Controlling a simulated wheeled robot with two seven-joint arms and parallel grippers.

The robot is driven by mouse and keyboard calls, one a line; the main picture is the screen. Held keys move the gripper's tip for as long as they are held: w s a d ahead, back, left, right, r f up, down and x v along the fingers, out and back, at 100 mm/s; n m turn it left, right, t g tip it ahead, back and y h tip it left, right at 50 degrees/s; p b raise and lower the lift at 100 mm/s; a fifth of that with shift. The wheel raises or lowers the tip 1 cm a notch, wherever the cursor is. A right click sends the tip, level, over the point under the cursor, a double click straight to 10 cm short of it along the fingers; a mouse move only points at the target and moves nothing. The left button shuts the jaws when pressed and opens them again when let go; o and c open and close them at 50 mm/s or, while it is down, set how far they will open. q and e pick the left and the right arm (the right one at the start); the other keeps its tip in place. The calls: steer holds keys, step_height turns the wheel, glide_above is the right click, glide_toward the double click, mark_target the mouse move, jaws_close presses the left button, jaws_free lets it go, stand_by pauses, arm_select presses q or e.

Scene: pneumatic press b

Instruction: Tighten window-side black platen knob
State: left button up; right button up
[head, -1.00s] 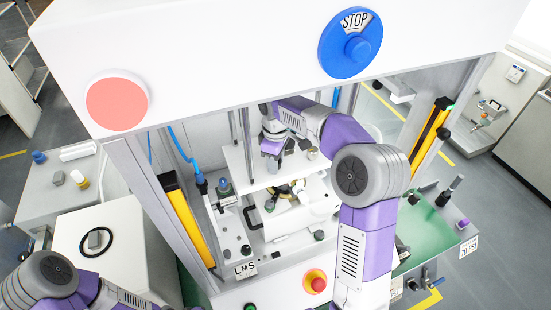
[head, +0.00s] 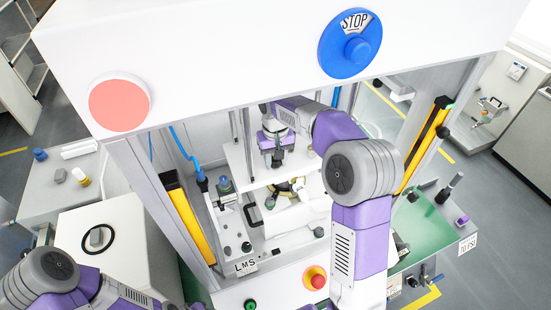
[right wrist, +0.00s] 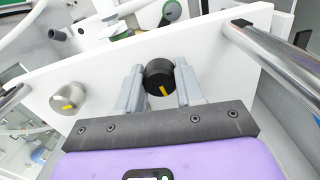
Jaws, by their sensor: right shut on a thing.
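The black platen knob (right wrist: 160,77), with a yellow pointer mark, stands on the white platen (right wrist: 215,75) in the right wrist view. My right gripper (right wrist: 158,84) is shut on this knob, with one grey finger on each side of it. In the head view my right gripper (head: 277,157) reaches down inside the press over the white platen (head: 238,160), and it mostly hides the knob. A silver knob (right wrist: 68,98) with a yellow mark sits on the same platen, left of my fingers in the right wrist view. My left gripper is not in view; only my left arm shows.
Metal guide rods (right wrist: 270,58) stand close to the right gripper. Yellow light curtains (head: 188,222) and (head: 425,145) flank the press opening. The white top housing (head: 230,50), with a blue STOP button (head: 350,44), overhangs the opening. A green side table (head: 430,225) is on the right.

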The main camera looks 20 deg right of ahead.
steer(key=shift+r+m, duration=0.15)
steer(key=shift+m, duration=0.65)
steer(key=o, duration=0.8)
steer(key=shift+o, duration=1.3)
steer(key=shift+s, duration=0.1)
step_height(320, 180, up, 8)
steer(key=shift+f, duration=0.2)
